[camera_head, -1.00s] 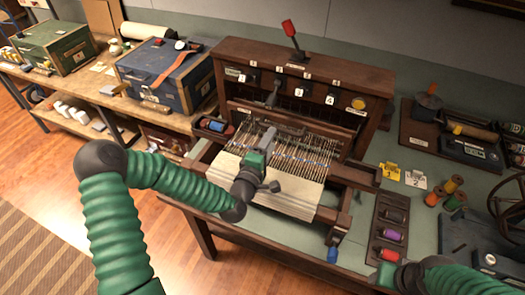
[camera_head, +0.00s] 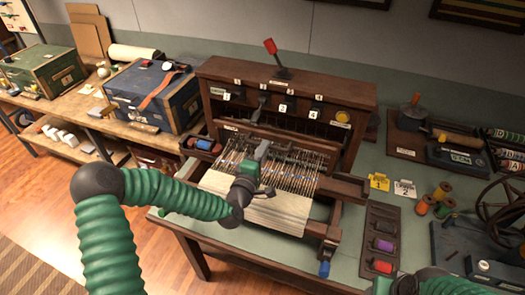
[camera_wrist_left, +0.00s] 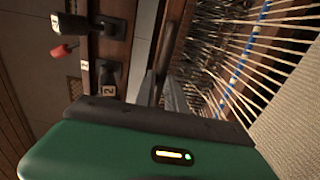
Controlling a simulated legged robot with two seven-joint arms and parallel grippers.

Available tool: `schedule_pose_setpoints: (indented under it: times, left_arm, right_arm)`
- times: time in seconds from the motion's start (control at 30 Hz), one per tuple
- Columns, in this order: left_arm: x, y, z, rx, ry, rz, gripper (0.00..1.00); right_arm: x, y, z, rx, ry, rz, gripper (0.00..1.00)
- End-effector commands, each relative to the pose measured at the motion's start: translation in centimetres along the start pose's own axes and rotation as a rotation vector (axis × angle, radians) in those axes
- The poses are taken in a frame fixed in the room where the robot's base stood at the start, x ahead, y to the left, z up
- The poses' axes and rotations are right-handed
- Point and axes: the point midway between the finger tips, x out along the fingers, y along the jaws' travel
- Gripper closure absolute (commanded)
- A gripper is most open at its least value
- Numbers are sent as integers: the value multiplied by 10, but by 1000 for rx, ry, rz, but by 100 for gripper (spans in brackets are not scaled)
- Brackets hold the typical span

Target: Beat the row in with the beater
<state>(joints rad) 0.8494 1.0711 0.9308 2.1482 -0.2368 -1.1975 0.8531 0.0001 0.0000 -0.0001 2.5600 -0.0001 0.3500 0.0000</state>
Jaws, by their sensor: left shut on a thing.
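The wooden loom stands on the table in the head view, with a cream woven cloth (camera_head: 275,212) at its front and pale warp threads (camera_head: 305,168) behind. My left gripper (camera_head: 263,143) is over the warp, just behind the cloth. In the left wrist view, its grey fingers (camera_wrist_left: 175,97) are close together at a dark wooden bar (camera_wrist_left: 166,45), which looks like the beater. The gripper is shut on it, but the grip itself is mostly hidden. A blue thread (camera_wrist_left: 237,72) lies across the warp. My right arm shows at the bottom edge; its fingers are out of frame.
Numbered levers and a red-knobbed lever (camera_head: 270,46) sit on the loom's upright back. A shuttle tray (camera_head: 382,240) with coloured spools stands to the right. Yellow tag 1 (camera_head: 378,182), thread spools and a wheeled device (camera_head: 495,215) are farther right. Chests stand at left.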

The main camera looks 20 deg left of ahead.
Motion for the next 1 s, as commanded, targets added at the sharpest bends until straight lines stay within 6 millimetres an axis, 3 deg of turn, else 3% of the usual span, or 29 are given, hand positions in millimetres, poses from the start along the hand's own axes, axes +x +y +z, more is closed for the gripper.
schedule_pose_setpoints:
  times: [0.43, 1.0]
  left_arm:
    - [-3, -2, -1, 0, -1, -5, 100]
    - [-53, -3, -2, 0, 2, -9, 100]
  right_arm:
    - [0, 0, 0, 0, 0, 0, 51]
    - [-7, 0, -2, 0, 0, 0, 51]
